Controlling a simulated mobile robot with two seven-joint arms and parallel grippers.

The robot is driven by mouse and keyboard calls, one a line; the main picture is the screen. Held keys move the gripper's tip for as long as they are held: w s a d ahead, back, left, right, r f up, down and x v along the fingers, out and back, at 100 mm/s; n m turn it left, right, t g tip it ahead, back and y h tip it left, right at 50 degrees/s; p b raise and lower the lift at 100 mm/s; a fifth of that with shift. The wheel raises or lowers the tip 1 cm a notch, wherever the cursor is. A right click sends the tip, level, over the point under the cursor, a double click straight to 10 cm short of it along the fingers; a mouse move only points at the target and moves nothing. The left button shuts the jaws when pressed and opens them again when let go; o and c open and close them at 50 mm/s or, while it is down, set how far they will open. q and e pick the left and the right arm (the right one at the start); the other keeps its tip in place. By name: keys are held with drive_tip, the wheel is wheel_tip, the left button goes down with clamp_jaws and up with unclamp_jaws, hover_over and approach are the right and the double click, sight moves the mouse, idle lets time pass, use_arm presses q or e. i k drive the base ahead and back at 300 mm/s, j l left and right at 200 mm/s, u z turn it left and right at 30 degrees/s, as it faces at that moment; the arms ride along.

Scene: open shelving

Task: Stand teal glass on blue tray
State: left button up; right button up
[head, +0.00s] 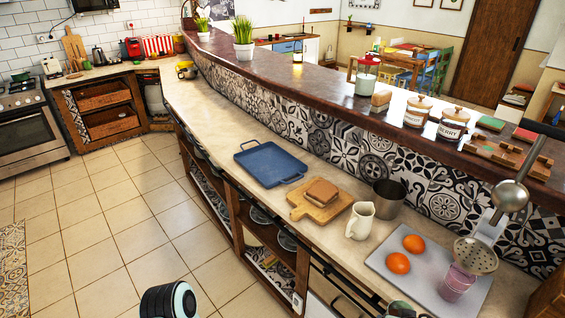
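The blue tray (270,163) is a square with raised edges and handles. It lies flat and empty on the pale lower counter, left of the wooden board. I cannot make out a clearly teal glass. A clear glass vessel with green and a reddish top (366,82) stands on the dark upper ledge.
A wooden board (320,202) with bread, a white jug (360,221) and a metal pot (389,199) stand right of the tray. The pale board (425,272) also carries two orange-brown round items. A ladle (510,195) hangs nearby.

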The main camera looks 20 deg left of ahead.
sight(277, 170)
drive_tip(key=i+j+u, duration=0.1)
drive_tip(key=j, duration=0.35)
drive_tip(key=i+j, duration=0.3)
drive_tip(key=j, duration=0.15)
drive_tip(key=i+j+u, duration=0.15)
drive_tip(key=j, duration=0.3)
drive_tip(key=i+j+u, duration=0.1)
drive_tip(key=i+j, duration=0.2)
drive_tip(key=j, duration=0.1)
